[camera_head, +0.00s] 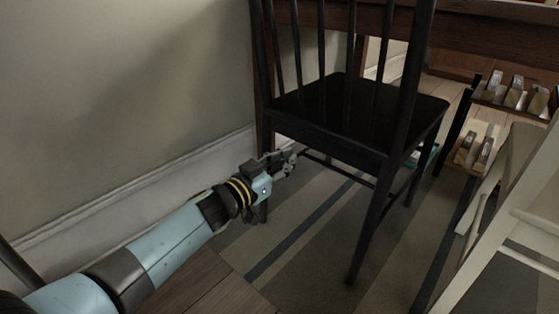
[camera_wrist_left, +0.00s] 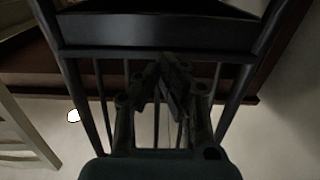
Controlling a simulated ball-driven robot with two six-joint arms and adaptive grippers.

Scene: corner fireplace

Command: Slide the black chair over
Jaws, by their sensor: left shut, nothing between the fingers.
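The black chair (camera_head: 340,115) stands upright on the striped rug in the head view, with its spindled back towards me and its seat facing the wooden table. My left gripper (camera_head: 284,161) is shut and empty, low beside the chair's left side and below seat height. In the left wrist view, dark bars of the chair (camera_wrist_left: 100,52) lie across and beyond the closed fingers (camera_wrist_left: 165,72). I cannot tell whether the fingers touch the chair. My right gripper is out of view.
A pale wall with a white baseboard (camera_head: 130,190) runs along the left. The wooden table (camera_head: 470,32) is behind the chair. A white chair (camera_head: 510,220) and a low rack (camera_head: 475,145) stand at right. The striped rug (camera_head: 305,235) is open in front.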

